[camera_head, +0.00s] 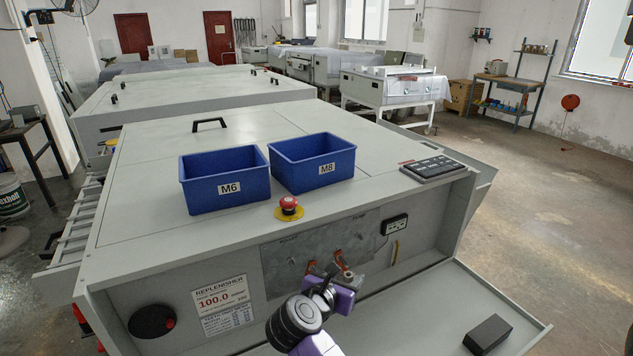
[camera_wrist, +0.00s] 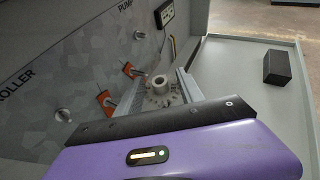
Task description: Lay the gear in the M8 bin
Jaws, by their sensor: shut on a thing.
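The grey gear (camera_wrist: 162,92) with a raised hub is between the fingers of my gripper (camera_wrist: 165,90) in the wrist view. My gripper is shut on it, in front of the machine's control panel. In the head view my gripper (camera_head: 345,276) is low, below and in front of the bins, and the gear is small and hard to make out there. The blue M8 bin (camera_head: 325,169) stands on the machine top, right of the blue M6 bin (camera_head: 228,190). Both bins are upright, and their visible insides look empty.
A red emergency button (camera_head: 289,205) on a yellow base stands in front of the bins. A keypad (camera_head: 430,168) lies to their right. A black block (camera_head: 488,334) rests on the lowered front shelf (camera_head: 440,300).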

